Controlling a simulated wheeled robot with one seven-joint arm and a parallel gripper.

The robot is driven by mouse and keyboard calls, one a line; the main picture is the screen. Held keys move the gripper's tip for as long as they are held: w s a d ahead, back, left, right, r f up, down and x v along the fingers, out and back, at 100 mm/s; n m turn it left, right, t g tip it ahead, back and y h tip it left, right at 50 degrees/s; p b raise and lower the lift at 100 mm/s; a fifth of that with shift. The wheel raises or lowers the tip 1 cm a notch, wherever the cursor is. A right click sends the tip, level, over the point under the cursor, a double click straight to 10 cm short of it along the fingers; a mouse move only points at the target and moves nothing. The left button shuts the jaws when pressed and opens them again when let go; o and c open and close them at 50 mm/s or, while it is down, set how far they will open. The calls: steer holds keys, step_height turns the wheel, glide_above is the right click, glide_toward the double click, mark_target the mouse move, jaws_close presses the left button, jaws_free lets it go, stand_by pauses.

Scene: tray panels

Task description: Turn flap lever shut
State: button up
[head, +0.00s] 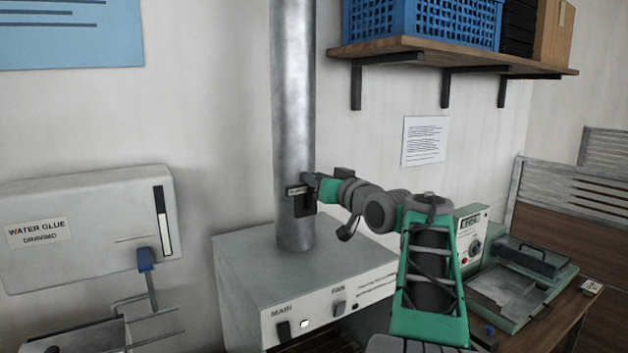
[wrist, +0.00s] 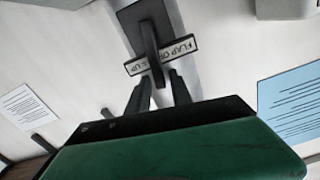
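The flap lever (wrist: 151,45) is a dark bar on a dark square plate, with a white label (wrist: 178,50) reading roughly "FLAP OPEN UP", on the grey metal pipe. In the head view the dark plate (head: 305,206) shows on the pipe (head: 294,120), partly hidden by my gripper (head: 311,187). In the wrist view my gripper (wrist: 160,80) has its two dark fingers apart, one on each side of the lever's near end. The fingers look open; whether either touches the lever is unclear.
The pipe rises from a grey box (head: 255,265) with MAIN and FAN switches. A wall shelf (head: 450,55) with a blue crate (head: 425,20) hangs above right. A white water glue dispenser (head: 90,225) is at left. A green machine (head: 510,285) stands at right.

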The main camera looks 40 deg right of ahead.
steer(key=shift+o, duration=0.8)
steer(key=s+b, duration=0.3)
steer(key=s, duration=0.5)
steer(key=shift+a, duration=0.2)
steer(key=shift+w, duration=0.1)
